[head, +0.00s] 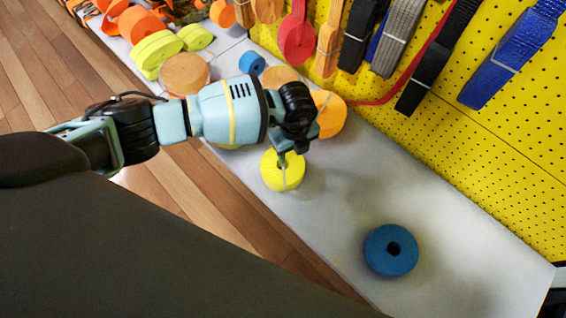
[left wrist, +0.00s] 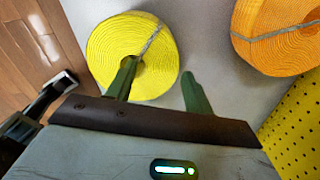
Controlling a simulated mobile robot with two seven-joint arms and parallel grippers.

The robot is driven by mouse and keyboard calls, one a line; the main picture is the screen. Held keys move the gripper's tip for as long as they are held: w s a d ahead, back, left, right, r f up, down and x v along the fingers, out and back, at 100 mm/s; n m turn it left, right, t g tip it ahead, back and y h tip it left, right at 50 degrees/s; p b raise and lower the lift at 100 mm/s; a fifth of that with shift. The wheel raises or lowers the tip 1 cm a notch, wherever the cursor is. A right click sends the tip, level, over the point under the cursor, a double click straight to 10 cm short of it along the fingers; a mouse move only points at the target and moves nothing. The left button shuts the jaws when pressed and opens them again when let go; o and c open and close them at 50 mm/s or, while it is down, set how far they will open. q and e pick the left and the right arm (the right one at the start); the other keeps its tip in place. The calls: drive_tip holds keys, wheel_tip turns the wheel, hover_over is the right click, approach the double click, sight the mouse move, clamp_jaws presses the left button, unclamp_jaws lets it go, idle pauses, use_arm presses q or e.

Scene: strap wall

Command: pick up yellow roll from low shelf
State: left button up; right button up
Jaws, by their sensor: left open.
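A yellow roll (head: 283,172) of strap lies on the pale low shelf (head: 390,190), with a light tie across it. My left gripper (head: 291,156) is over the roll, pointing down. In the left wrist view the yellow roll (left wrist: 131,56) lies beneath the open left gripper (left wrist: 160,82). One finger reaches over the roll's centre and the other is beyond its right edge. Whether a finger is inside the roll's hole or touches it, I cannot tell. My right gripper is not in view.
A blue roll (head: 391,250) lies on the shelf to the right. An orange roll (left wrist: 278,36) is close by the yellow one. Straps, including a blue one (head: 513,55), hang on the yellow pegboard (head: 480,130). More rolls crowd the shelf's far left. Bare shelf lies around the blue roll.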

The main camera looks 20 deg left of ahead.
sight(295, 159)
use_arm(q)
drive_tip(key=f, duration=0.1)
drive_tip(key=f+b, duration=0.2)
drive_tip(key=f, duration=0.1)
drive_tip(key=shift+s+d, duration=0.15)
drive_tip(key=shift+d, duration=0.15)
drive_tip(key=shift+f, duration=0.5)
drive_tip(key=shift+r, duration=0.1)
drive_tip(key=c, duration=0.9)
drive_tip(key=shift+c, duration=0.2)
